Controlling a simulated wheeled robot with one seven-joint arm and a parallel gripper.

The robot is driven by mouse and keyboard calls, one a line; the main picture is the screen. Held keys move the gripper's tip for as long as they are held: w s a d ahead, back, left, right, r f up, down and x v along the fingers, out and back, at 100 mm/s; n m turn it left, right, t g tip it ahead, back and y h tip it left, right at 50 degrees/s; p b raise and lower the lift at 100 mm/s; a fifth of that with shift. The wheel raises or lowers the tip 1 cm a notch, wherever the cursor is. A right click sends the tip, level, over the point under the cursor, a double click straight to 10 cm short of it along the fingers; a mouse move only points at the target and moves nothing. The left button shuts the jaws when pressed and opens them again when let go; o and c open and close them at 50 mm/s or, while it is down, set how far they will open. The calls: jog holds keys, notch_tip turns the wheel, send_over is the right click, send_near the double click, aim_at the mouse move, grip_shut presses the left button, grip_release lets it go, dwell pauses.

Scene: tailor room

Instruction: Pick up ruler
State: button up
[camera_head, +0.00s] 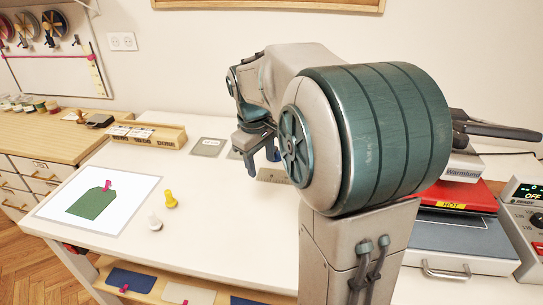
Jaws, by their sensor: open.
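A greyish-beige flat piece that looks like the ruler (272,175) lies on the white table in the middle of the head view. My arm hides its right part, so I cannot see its full length. My gripper (262,161) is open with its fingers pointing down, just above and beside the visible end of the ruler. Nothing shows between the fingers. I cannot tell from this view how high the fingertips are above the table.
A white sheet with a green cutout (90,204) lies at the left front. A wooden tray (172,135) is at the back. A heat press (459,196) marked HOT stands right of my arm.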

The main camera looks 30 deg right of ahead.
jog(key=w+d+f+n+g+p, duration=0.1)
jog(key=w+d+f+n, duration=0.1)
jog(key=w+d, duration=0.55)
jog(key=w+d+f+n+g+p, duration=0.15)
jog(key=w+d, duration=0.25)
jog(key=d, duration=0.6)
jog(key=shift+t, duration=0.35)
jog(key=f, duration=0.2)
jog(key=d+f, duration=0.1)
jog(key=f, duration=0.5)
jog(key=shift+s+d, duration=0.15)
jog(key=shift+s, duration=0.2)
jog(key=shift+s+d+f+p, duration=0.1)
jog(key=shift+f+p, duration=0.3)
jog(key=shift+f, duration=0.95)
jog(key=shift+s+d+f+p, duration=0.1)
jog(key=shift+f+p, duration=0.3)
jog(key=shift+f, duration=0.95)
jog(key=c, duration=1.1)
